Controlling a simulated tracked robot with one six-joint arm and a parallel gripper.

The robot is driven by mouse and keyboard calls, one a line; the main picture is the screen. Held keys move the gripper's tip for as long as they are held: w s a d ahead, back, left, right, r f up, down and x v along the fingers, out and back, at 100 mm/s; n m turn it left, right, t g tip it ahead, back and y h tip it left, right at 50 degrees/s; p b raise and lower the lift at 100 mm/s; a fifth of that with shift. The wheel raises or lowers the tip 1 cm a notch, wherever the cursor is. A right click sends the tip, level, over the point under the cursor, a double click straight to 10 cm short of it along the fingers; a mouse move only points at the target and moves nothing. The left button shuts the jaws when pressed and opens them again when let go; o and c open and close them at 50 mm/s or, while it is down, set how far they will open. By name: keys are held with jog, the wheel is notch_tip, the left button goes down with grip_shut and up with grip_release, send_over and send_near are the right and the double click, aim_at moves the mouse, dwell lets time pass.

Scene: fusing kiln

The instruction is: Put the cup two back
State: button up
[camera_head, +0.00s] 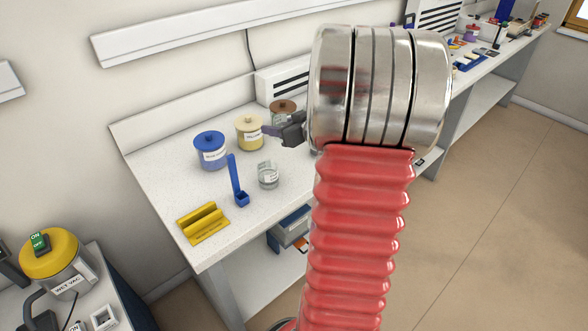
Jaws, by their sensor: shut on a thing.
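My gripper (281,132) shows left of my arm, above the white bench and in front of the yellow jar. It is shut on a small purple thing (269,130), mostly hidden by the jaws; I cannot tell whether it is a cup. A clear glass cup (268,177) with a pale label stands upright on the bench, below and apart from the gripper. The label is too small to read. A sliver of another clear thing (315,151) shows at my arm's left edge, the rest hidden.
A blue jar (210,152), a yellow jar (249,134) and a brown-lidded jar (283,107) stand along the bench's back. A blue upright scoop (237,185) and a yellow grooved block (203,221) are nearer. The bench (226,245) is clear at its front left.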

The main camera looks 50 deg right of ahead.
jog(key=s+d, duration=0.2)
jog(key=shift+s+d+f, duration=0.15)
jog(key=shift+s+f, duration=0.15)
jog(key=shift+f, duration=0.05)
send_over(289, 161)
jog(key=shift+s+f, duration=0.1)
jog(key=shift+f, duration=3)
jog(key=shift+f, duration=1.9)
jog(key=shift+f, duration=0.1)
jog(key=o, duration=1.1)
jog(key=shift+c, duration=0.2)
